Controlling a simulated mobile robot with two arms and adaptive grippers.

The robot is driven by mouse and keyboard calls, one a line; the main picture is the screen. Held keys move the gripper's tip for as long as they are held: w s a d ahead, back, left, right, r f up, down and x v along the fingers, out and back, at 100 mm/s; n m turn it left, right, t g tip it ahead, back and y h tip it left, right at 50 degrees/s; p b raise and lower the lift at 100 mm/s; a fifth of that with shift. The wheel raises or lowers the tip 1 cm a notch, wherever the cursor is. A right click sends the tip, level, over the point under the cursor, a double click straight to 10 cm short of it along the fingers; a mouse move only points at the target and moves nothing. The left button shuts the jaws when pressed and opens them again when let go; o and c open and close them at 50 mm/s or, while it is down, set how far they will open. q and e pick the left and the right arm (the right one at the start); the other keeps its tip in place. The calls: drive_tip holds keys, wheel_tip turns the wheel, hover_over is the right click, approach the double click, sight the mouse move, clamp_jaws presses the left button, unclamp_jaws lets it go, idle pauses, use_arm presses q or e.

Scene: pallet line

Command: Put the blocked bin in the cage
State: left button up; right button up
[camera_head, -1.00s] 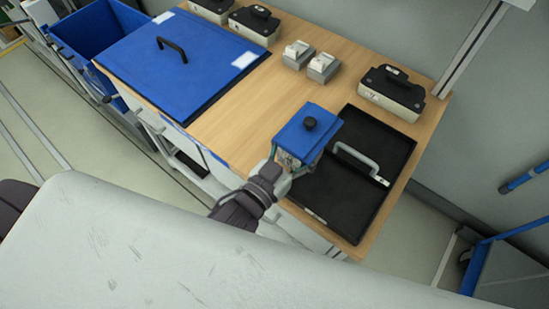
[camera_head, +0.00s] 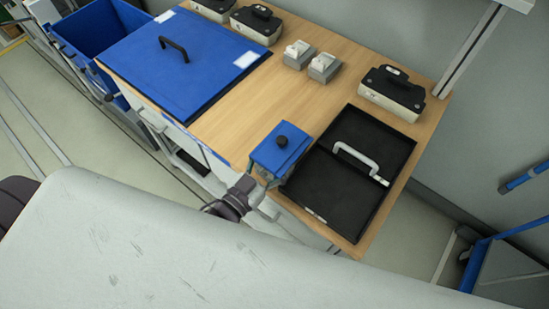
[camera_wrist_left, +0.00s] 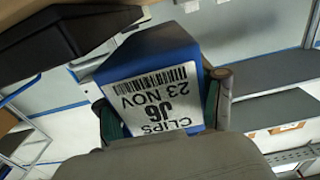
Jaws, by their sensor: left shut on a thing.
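A small bin with a blue lid and black knob (camera_head: 293,157) is at the table's front edge, left of the black tray. In the left wrist view the blue bin (camera_wrist_left: 165,45) carries a white label reading "CLIPS J6 23 NOV", upside down in the picture. My left gripper (camera_head: 262,181) is shut on this bin, with a finger on either side of it in the wrist view (camera_wrist_left: 165,110). The bin seems to be held clear of the table. My right gripper is not in view. I cannot make out a cage for certain.
The wooden table (camera_head: 232,125) bears a black tray with a grey handle (camera_head: 330,205), a large blue lid with a black handle (camera_head: 185,75), two small grey boxes (camera_head: 323,68) and several black-topped cases (camera_head: 392,92). A blue open crate (camera_head: 85,45) stands beyond the left end.

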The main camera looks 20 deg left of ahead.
use_arm(q)
drive_tip(key=shift+f, duration=0.35)
drive_tip(key=o, duration=1.7)
drive_tip(key=shift+c, duration=0.2)
